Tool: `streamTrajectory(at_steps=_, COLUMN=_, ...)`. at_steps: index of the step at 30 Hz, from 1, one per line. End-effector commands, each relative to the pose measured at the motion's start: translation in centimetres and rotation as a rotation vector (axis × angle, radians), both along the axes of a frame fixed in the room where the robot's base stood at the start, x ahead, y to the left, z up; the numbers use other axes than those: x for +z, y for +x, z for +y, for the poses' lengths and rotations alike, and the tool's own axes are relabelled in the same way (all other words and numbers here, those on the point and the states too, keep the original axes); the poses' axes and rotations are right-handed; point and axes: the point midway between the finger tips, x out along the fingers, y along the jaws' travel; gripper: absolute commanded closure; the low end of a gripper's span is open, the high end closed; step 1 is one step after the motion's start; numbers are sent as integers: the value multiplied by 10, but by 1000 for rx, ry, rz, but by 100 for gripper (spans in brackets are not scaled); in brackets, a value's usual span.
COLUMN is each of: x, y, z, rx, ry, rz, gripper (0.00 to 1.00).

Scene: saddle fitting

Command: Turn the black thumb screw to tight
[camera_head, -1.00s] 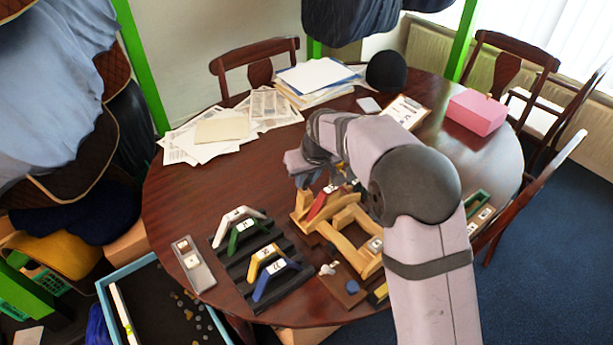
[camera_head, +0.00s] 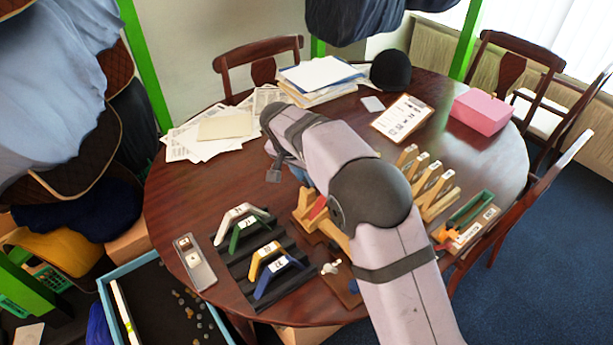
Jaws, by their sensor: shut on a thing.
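The wooden saddle tree (camera_head: 306,203) stands on a brown board at the table's front middle, with a red part (camera_head: 318,208) on it. My arm crosses in front and hides much of it. My gripper (camera_head: 299,174) is only partly seen, low at the far end of the tree under my wrist. Its fingertips are hidden. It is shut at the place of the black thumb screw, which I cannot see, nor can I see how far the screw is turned.
A black rack (camera_head: 262,262) with several coloured arched pieces stands left of the tree, beside a grey tray (camera_head: 194,262). Wooden pieces (camera_head: 430,185), a green tray (camera_head: 470,208) and a clipboard (camera_head: 402,118) lie to the right. Papers (camera_head: 215,130) lie behind.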

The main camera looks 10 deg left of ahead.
Motion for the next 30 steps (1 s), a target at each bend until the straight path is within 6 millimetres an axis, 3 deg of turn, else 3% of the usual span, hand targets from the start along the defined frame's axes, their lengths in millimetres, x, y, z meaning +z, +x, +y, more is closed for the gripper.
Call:
streamTrajectory(at_steps=15, x=6, y=4, z=5, rx=-484, ry=1, rz=-2, gripper=100)
streamTrajectory(at_steps=30, x=3, y=5, z=5, rx=-705, ry=2, rz=-3, gripper=100)
